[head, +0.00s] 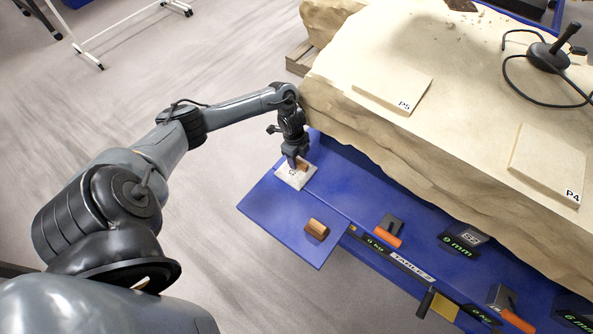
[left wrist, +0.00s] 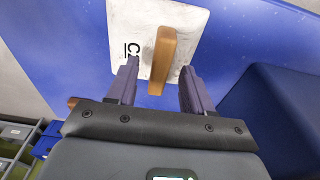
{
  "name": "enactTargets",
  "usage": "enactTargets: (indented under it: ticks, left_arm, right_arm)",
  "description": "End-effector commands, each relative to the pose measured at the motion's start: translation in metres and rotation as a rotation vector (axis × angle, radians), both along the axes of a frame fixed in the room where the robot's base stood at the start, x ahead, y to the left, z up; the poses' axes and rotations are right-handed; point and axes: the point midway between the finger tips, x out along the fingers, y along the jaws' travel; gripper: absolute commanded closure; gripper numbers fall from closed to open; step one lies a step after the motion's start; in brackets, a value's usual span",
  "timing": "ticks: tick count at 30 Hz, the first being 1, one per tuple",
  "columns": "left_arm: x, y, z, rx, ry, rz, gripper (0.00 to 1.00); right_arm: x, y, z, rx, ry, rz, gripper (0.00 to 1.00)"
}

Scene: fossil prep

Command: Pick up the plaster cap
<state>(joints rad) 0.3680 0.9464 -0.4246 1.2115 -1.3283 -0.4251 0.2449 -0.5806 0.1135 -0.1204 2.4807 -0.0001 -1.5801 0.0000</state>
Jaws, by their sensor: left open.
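The plaster cap (head: 284,179) is a white square plate with a brown wooden handle, lying on the blue table extension near its upper corner. In the left wrist view the cap (left wrist: 126,22) bears the black label C2, and its handle (left wrist: 162,60) stands out between my fingers. My left gripper (left wrist: 160,68) is open, one finger on each side of the handle, with gaps showing on both sides. In the head view my left gripper (head: 296,161) points down over the cap and hides part of it. My right gripper is not in view.
Another brown wooden piece (head: 317,229) lies on the blue extension (head: 275,222). A large pale block (head: 420,165) stands close to the right, with plates P5 (head: 392,90) and P4 (head: 548,165) on top. Orange-handled tools (head: 387,238) lie along the blue table's front.

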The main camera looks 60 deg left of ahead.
Motion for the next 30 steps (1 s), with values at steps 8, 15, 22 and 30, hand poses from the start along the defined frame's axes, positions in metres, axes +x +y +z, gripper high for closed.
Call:
enactTargets:
  ticks: [8, 15, 22, 30]
  left_arm:
    - [0.0003, -0.0009, -0.0106, 0.001, 0.0, 0.0, 0.49]
    - [0.0003, -0.0008, -0.0104, 0.001, 0.0, 0.0, 0.67]
    - [0.0004, -0.0008, -0.0102, 0.001, 0.0, 0.0, 1.0]
    - [0.0009, -0.0005, -0.0093, 0.002, -0.001, 0.0, 1.0]
  right_arm:
    - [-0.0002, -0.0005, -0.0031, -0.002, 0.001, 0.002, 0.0]
    - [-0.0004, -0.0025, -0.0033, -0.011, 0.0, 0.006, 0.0]
    - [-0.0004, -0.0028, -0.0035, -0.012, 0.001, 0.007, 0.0]
    - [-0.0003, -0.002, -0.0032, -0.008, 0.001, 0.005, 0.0]
